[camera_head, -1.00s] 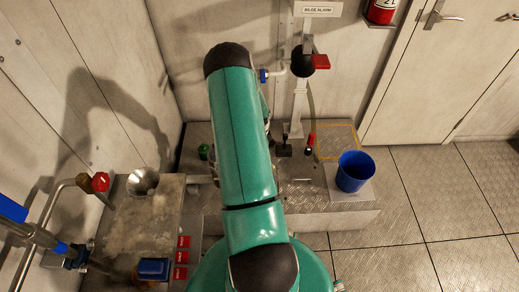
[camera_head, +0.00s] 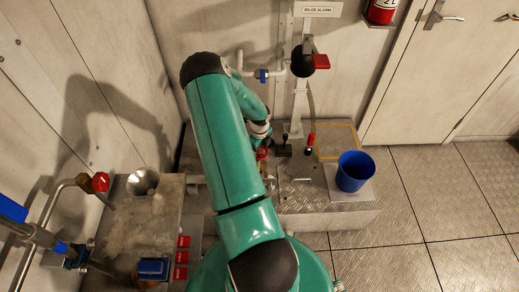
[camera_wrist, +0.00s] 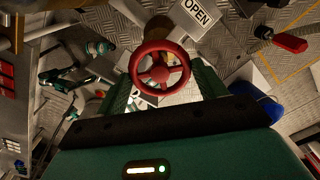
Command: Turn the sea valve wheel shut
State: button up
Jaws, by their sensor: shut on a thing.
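The red valve wheel (camera_wrist: 160,68) shows in the wrist view, round with spokes and a centre hub. My gripper (camera_wrist: 162,80) is shut on it, with one green finger on each side of the rim. A sign reading OPEN (camera_wrist: 198,14) lies just beyond the wheel. In the head view the wheel (camera_head: 262,154) shows as a small red ring beside my wrist, low over the metal plinth (camera_head: 325,198). My arm hides part of the plinth and the valve body there.
A blue bucket (camera_head: 355,171) stands on the plinth's right. A red-handled lever (camera_head: 310,142) stands right of the wheel. A bilge alarm post (camera_head: 302,75) rises behind. A metal box with a funnel (camera_head: 143,181) is at left. The floor at right is clear.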

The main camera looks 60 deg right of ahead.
aim_at(260, 152)
jog(key=shift+m, duration=0.6)
jog(key=o, duration=1.4)
notch_tip(260, 152, up, 14)
jog(key=shift+f, duration=0.1)
